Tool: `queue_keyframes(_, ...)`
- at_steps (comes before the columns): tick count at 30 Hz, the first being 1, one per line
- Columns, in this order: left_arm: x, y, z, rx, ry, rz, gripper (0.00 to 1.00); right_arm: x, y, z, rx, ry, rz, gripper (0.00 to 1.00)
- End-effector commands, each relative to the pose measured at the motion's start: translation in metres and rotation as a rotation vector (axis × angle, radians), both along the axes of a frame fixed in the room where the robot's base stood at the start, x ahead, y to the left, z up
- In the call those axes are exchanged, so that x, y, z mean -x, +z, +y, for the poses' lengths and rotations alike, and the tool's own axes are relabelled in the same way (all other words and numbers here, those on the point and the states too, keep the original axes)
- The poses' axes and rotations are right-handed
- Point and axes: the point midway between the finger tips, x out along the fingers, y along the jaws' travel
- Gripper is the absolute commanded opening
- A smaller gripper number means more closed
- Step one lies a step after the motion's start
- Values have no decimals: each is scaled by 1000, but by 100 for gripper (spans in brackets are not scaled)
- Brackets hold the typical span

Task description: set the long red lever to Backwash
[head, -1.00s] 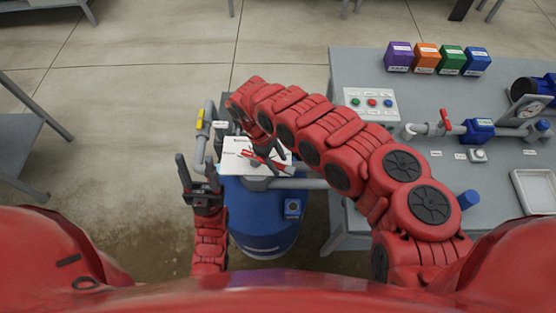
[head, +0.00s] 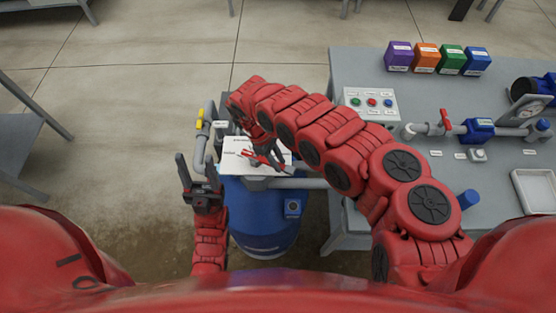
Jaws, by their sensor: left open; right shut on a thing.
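The long red lever (head: 251,154) lies over a white label plate (head: 236,164) on top of the blue filter tank (head: 262,218). My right gripper (head: 272,161) reaches down over the plate from the right and is shut on the lever. The gripper and the arm above it hide part of the lever and plate. The plate's lettering is too small to read, so I cannot tell which position the lever points at. My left gripper (head: 197,172) is open and empty, fingers up, left of the tank.
Grey pipes with a yellow-handled valve (head: 200,118) stand just left of the plate. At the right, a grey table (head: 400,88) carries a button panel (head: 371,103), coloured boxes (head: 425,56), a smaller red-handled valve (head: 446,119) and a tray (head: 519,180). Open floor lies beyond the tank.

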Motion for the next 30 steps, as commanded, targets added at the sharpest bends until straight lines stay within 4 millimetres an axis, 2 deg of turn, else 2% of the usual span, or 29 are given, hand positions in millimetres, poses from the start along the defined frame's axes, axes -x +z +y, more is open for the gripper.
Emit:
queue_keyframes(22, 0, 0, 0, 0, 0, 0, 52, 0, 1, 0, 1, -7, -2, 0)
queue_keyframes(30, 0, -1, 0, 0, 0, 0, 52, 7, 0, 3, 1, -100, -1, 0)
